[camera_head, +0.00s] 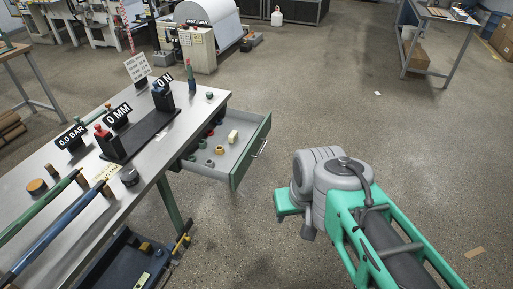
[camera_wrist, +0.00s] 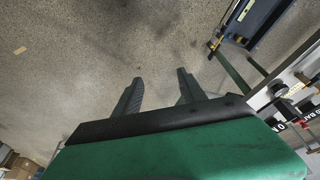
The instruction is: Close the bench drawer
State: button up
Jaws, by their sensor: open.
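The bench drawer (camera_head: 240,165) is pulled out from the right end of the bench (camera_head: 75,180) in the head view. It has a green front with a metal handle (camera_head: 260,149) on its outer face. Several small parts lie in the drawer. My gripper (camera_wrist: 159,90) shows in the wrist view with its two fingers apart and nothing between them, over bare floor.
Label signs, a black fixture (camera_head: 138,135) and green and blue rods lie on the bench. A dark tray (camera_head: 125,262) with tools is below it, and shows in the wrist view (camera_wrist: 262,14). The floor right of the drawer is clear. A paper roll machine (camera_head: 205,35) stands behind.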

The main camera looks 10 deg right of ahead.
aim_at(252, 129)
jog(key=u, duration=0.55)
jog(key=i, duration=1.25)
jog(key=u, duration=0.2)
